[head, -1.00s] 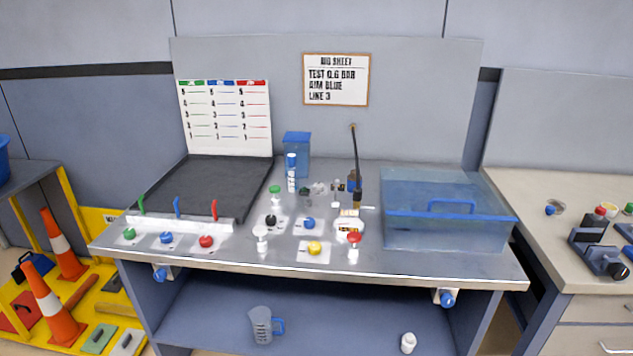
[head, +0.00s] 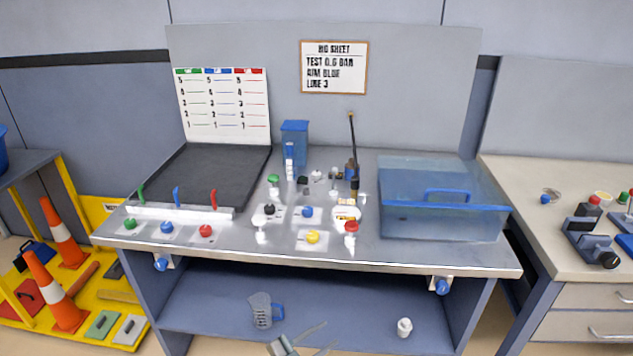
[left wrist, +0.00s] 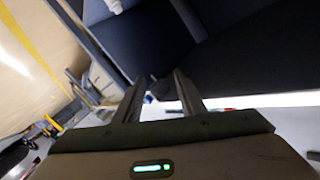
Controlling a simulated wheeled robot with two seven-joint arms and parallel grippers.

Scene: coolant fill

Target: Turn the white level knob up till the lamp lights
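A white knob-like piece (head: 261,222) stands on the bench top near the front edge, left of a yellow knob (head: 313,237); I cannot tell for sure that it is the level knob. No lit lamp is clear to me on the bench. My left gripper (head: 318,339) shows at the bottom edge of the head view, low in front of the bench and apart from the knobs. In the left wrist view its two fingers (left wrist: 158,98) stand apart with nothing between them. My right gripper is in no view.
Green, blue and red knobs (head: 205,231) line the bench's front left. A blue clear bin (head: 440,222) stands at the right. A jug (head: 262,311) and a small white bottle (head: 404,327) are on the lower shelf. Orange cones (head: 55,290) stand at the left.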

